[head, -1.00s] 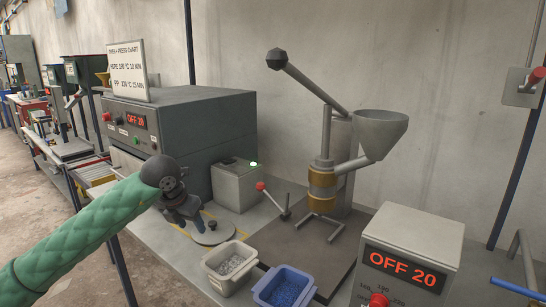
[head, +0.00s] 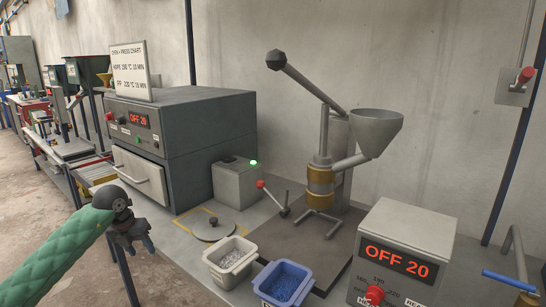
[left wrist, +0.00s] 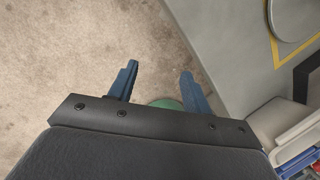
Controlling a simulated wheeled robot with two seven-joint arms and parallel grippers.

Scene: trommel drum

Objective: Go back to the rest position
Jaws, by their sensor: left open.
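My left gripper (head: 138,240) is at the lower left of the head view, at the end of the green-sleeved arm. It is out past the bench's front edge, over the floor. In the left wrist view its two blue fingers (left wrist: 156,84) stand wide apart with nothing between them. Bare floor shows beyond them. My right gripper is in neither view.
The bench (head: 180,238) carries an oven (head: 185,145), a round lid (head: 214,231), a tub of pale flakes (head: 231,262), a tub of blue pellets (head: 284,284), a lever press (head: 322,180) and a control box (head: 408,245). Floor (head: 25,210) is clear at left.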

